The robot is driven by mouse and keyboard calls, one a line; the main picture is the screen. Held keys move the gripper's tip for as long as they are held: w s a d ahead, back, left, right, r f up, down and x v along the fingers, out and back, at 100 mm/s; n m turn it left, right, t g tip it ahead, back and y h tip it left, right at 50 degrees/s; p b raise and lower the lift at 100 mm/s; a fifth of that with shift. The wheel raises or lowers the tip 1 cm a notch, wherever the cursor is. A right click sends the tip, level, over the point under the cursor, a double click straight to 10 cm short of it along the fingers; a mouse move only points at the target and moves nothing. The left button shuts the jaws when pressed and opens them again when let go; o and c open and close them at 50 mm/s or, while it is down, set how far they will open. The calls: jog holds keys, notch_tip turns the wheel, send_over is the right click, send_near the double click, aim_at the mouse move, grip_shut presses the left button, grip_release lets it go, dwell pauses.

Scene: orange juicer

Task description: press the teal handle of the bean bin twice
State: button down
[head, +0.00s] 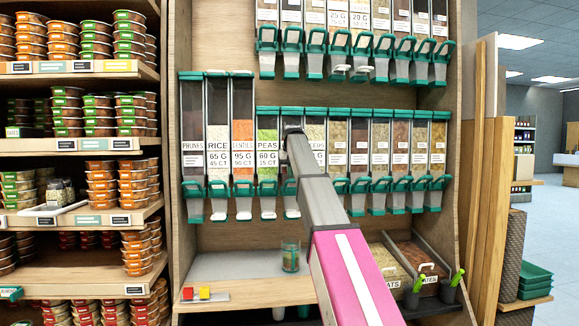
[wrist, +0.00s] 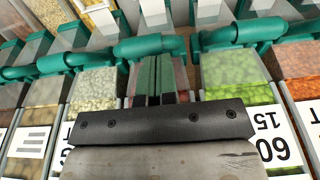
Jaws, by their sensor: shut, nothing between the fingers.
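The bean bin (head: 291,111) stands in the lower row, right of the peas bin (head: 267,135); my arm hides most of its front and its label. Its teal handle (head: 289,187) shows partly beside my arm, above a pale spout. In the wrist view, my gripper (wrist: 155,62) is shut and empty, its fingers in front of the reddish contents of the middle bin. The fingertips point toward the teal handle row; I cannot tell whether they touch the handle. The peas bin is to the right in that view (wrist: 238,88). In the head view, my arm hides the fingers.
Neighbouring bins with teal handles stand close on both sides, and another row (head: 350,45) hangs above. A glass jar (head: 290,257) stands on the shelf below. Open grain trays (head: 425,258) are at lower right. Packed food shelves (head: 80,145) stand at left.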

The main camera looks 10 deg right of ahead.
aim_at(291, 181)
dwell(0.4)
jog(key=shift+s+f+t, duration=0.15)
jog(key=shift+s+t, duration=0.1)
jog(key=shift+t, duration=0.35)
jog(key=shift+s+f+t, duration=0.15)
jog(key=shift+s+t, duration=0.1)
jog(key=shift+t, duration=0.25)
jog(key=shift+s+f+t, duration=0.2)
jog(key=shift+t, duration=0.3)
jog(key=shift+s+f, duration=0.6)
jog(key=shift+s+f+t, duration=0.35)
jog(key=shift+f+t, duration=0.2)
jog(key=shift+f, duration=0.2)
jog(key=shift+s+f+t, duration=0.35)
jog(key=shift+f+t, duration=0.15)
jog(key=shift+f, duration=0.2)
jog(key=shift+s+f+t, duration=0.35)
jog(key=shift+f+t, duration=0.2)
jog(key=shift+f, duration=0.2)
